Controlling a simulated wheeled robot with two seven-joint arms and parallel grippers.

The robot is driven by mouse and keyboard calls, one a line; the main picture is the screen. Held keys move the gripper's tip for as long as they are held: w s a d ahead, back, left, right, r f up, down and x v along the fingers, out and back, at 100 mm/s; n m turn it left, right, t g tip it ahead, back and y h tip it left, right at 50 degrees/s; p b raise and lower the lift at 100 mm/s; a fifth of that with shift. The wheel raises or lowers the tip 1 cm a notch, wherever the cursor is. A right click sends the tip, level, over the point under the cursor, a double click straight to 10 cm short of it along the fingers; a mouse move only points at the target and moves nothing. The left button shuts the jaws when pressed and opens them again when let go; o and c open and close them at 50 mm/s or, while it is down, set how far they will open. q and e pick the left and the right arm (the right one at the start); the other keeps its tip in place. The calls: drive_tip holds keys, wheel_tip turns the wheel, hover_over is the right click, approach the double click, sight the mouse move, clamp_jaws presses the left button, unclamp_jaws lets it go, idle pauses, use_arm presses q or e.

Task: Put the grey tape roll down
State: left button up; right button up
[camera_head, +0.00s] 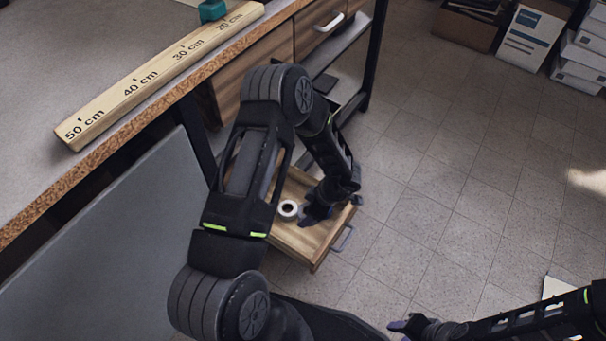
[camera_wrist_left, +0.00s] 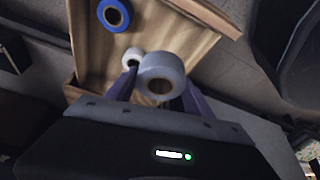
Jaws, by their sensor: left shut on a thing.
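A grey tape roll (camera_wrist_left: 162,72) is between the purple fingers of my left gripper (camera_wrist_left: 158,92) in the left wrist view. The gripper is shut on it, over an open wooden drawer (camera_wrist_left: 185,45). I cannot tell whether the roll touches the drawer floor. In the head view my left gripper (camera_head: 314,214) is at the drawer (camera_head: 305,240), partly hidden by its own arm. A pale roll (camera_head: 288,209) shows beside it; I cannot tell which roll this is. My right gripper (camera_head: 404,326) is low in the head view, away from the drawer, its opening unclear.
A blue tape roll (camera_wrist_left: 113,14) and a small white roll (camera_wrist_left: 132,57) are in the drawer. The workbench (camera_head: 45,165) bears a long wooden ruler (camera_head: 160,75) and a teal object (camera_head: 212,11). Boxes (camera_head: 530,40) stand far right; the floor between is clear.

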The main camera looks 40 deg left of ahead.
use_arm(q)
drive_tip(key=w+d+r+m+t+h+p, duration=0.1)
drive_tip(key=r+m+p, duration=0.5)
drive_tip(key=r, duration=0.6)
drive_tip(key=w+d+r+m+t+h+p, duration=0.1)
drive_tip(key=w+d+r+m+t+p, duration=0.1)
drive_tip(key=d+r+m+p, duration=0.4)
drive_tip(key=w+d+r+m+t+h+p, duration=0.2)
drive_tip(key=d+r+m+p, duration=0.2)
drive_tip(key=r, duration=1.3)
drive_tip(key=m+p, duration=0.2)
drive_tip(key=m, duration=0.2)
drive_tip(key=shift+r+m+t, duration=0.3)
drive_tip(key=shift+m, duration=0.1)
drive_tip(key=shift+w+d, duration=0.1)
drive_tip(key=shift+d, duration=0.05)
